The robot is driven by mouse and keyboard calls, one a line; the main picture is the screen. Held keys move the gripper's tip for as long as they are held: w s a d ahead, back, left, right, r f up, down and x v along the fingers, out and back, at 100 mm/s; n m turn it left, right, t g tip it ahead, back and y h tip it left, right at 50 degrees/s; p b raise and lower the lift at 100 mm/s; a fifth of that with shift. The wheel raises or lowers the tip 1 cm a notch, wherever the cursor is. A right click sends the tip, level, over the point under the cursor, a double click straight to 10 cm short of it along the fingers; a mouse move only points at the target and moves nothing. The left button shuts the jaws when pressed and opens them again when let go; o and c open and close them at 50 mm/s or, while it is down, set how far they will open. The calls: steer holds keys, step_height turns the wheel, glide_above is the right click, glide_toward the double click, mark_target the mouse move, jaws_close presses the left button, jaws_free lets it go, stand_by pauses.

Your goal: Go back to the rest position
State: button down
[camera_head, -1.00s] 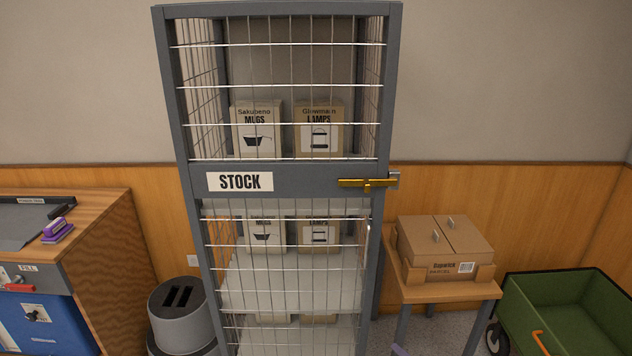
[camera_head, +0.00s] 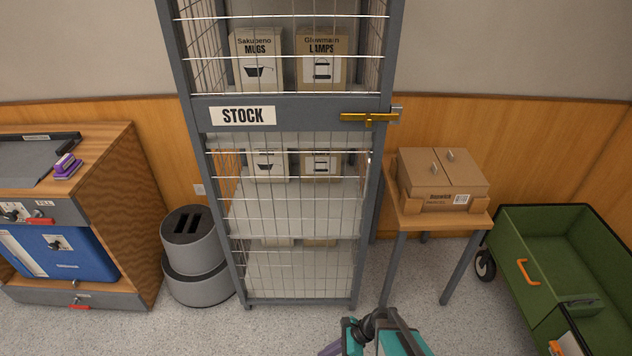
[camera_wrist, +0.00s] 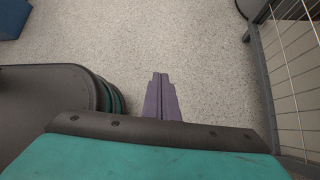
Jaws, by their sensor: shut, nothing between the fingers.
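My gripper (camera_wrist: 159,80) shows in the wrist view as two purple fingers pressed together with nothing between them, above bare speckled floor. In the head view, my teal and dark arm comes in at the bottom edge, right of centre. Only a bit of the purple gripper (camera_head: 331,349) shows there, cut off by the frame, low in front of the stock cage. The cage (camera_head: 290,108) is a tall grey frame with wire mesh. A brass latch (camera_head: 369,118) lies across its right side.
On the right are a small table (camera_head: 431,222) with a cardboard parcel (camera_head: 443,180) and a green cart (camera_head: 551,246). The floor in front of the cage looks clear.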

steer(key=s+d+r+n+g+h, duration=0.1)
steer(key=s+d+n+g+h, duration=0.3)
steer(key=s+d+n+h, duration=0.4)
steer(key=s+d+n, duration=0.5)
steer(key=d+n, duration=0.1)
steer(key=n, duration=0.5)
steer(key=shift+s+n, duration=0.3)
steer(key=shift+a, duration=0.1)
